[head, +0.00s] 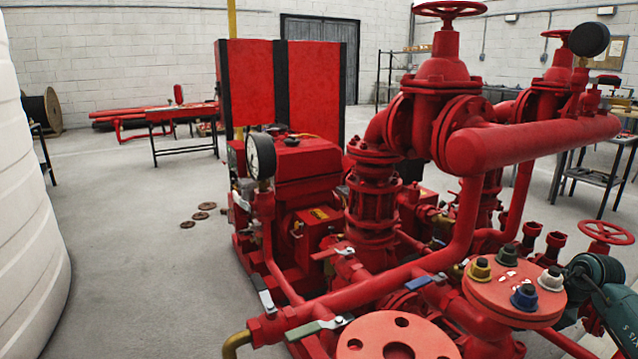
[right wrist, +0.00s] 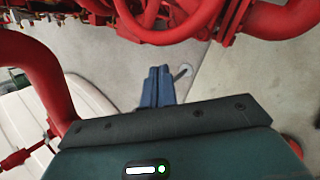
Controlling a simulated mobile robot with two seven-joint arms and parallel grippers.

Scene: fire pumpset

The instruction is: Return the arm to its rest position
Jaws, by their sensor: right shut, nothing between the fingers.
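My right gripper (right wrist: 158,88) shows in the right wrist view, its two blue fingers together with nothing between them. It hangs over bare grey floor, in front of red pipework. In the head view, part of my teal right arm shows at the lower right, beside the red flange with coloured nuts; its fingers are not visible there. My left gripper is in neither view.
The red pumpset (head: 370,200) fills the centre and right, with a gauge (head: 261,157) and a round flange (head: 396,338) close by. A red handwheel (head: 607,232) stands near my right arm. A white tank (head: 30,220) is at left.

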